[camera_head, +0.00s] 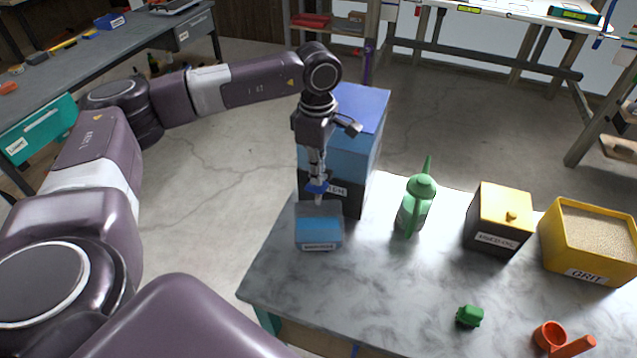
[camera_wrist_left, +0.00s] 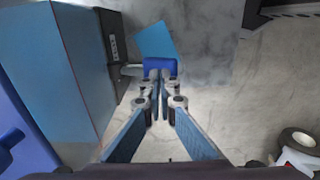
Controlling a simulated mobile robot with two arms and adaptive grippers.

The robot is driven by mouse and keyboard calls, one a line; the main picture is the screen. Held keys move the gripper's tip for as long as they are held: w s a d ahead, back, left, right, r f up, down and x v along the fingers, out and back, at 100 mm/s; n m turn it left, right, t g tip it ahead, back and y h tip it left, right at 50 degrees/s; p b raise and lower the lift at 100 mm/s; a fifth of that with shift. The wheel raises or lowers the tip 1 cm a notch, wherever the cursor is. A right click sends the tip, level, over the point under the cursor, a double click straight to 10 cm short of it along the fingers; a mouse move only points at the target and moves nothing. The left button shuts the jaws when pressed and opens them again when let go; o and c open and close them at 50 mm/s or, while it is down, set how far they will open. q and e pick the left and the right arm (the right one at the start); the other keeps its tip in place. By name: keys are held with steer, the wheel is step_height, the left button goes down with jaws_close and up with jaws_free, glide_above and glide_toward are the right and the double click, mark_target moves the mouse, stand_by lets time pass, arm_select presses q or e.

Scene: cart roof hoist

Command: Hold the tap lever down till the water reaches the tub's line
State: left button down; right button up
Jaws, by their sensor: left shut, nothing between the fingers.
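The water tank (camera_head: 340,150), blue above a black base, stands at the table's left back corner. Its blue tap lever (camera_head: 316,187) sits over the tub (camera_head: 305,240); the lever (camera_wrist_left: 160,66) also shows in the wrist view. Blue water (camera_head: 319,230) shows in the tub, and in the wrist view (camera_wrist_left: 154,40). A fill line cannot be made out. My left gripper (camera_head: 316,178) is shut and empty, pointing down, with its tips at the lever. Whether they touch or press it, I cannot tell. My right gripper is not in view.
To the right stand a green can (camera_head: 417,205), a yellow-and-black box (camera_head: 499,218) and a yellow grit bin (camera_head: 590,243). A small green object (camera_head: 469,316) and an orange scoop (camera_head: 565,341) lie nearer. The marble tabletop (camera_head: 390,290) is clear in front of the tub.

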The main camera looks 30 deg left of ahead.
arm_select(q)
steer(key=shift+f+b, duration=1.2)
steer(key=shift+f, duration=0.5)
stand_by(6.3)
